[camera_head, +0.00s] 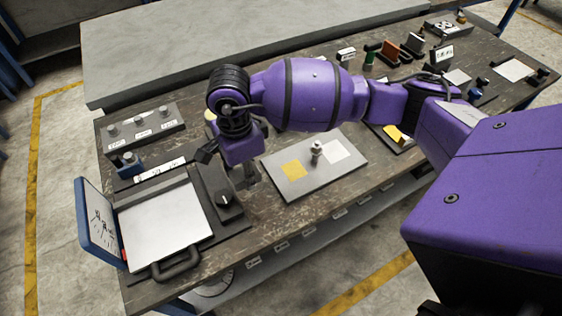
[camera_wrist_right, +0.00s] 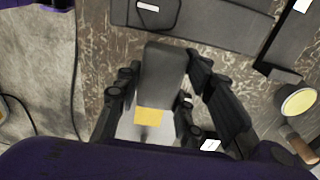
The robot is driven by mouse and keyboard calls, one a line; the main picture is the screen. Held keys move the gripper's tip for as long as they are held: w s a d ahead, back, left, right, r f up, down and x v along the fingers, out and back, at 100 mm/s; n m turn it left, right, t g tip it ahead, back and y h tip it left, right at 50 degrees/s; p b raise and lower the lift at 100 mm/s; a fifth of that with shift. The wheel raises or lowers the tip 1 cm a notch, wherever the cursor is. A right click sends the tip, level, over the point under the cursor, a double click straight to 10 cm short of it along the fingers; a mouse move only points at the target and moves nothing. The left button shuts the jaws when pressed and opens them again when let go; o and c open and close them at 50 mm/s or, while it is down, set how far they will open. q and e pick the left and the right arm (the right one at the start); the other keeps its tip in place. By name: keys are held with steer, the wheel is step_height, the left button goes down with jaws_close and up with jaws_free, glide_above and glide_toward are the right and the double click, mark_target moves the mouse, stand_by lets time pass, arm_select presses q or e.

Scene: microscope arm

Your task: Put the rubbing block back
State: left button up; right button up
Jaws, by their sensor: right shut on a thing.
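My right gripper (camera_head: 228,168) reaches down from the purple arm over the left part of the workbench, beside the white-topped tray. In the right wrist view its two black fingers (camera_wrist_right: 165,65) stand on either side of a grey block, which I take as the rubbing block (camera_wrist_right: 164,75), and are shut on it. In the head view my wrist hides the block. Beyond it in the wrist view, a yellow patch (camera_wrist_right: 149,116) of the grey plate shows. I cannot tell how high the block is above the bench. My left gripper is in neither view.
The grey plate (camera_head: 305,187) with yellow and white squares and a small metal piece (camera_head: 317,149) lies right of the gripper. The white-topped tray (camera_head: 162,222) and its raised blue lid (camera_head: 97,222) are to the left. Several small blocks stand at the back right.

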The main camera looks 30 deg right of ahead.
steer(key=f, duration=0.1)
steer(key=w+d+f, duration=0.2)
steer(key=f, duration=0.1)
steer(key=shift+w+d, duration=0.1)
steer(key=shift+d, duration=0.05)
step_height(320, 180, down, 4)
steer(key=shift+w+d+r, duration=0.15)
steer(key=shift+r, duration=0.05)
steer(key=shift+f, duration=0.1)
steer(key=o, duration=1.2)
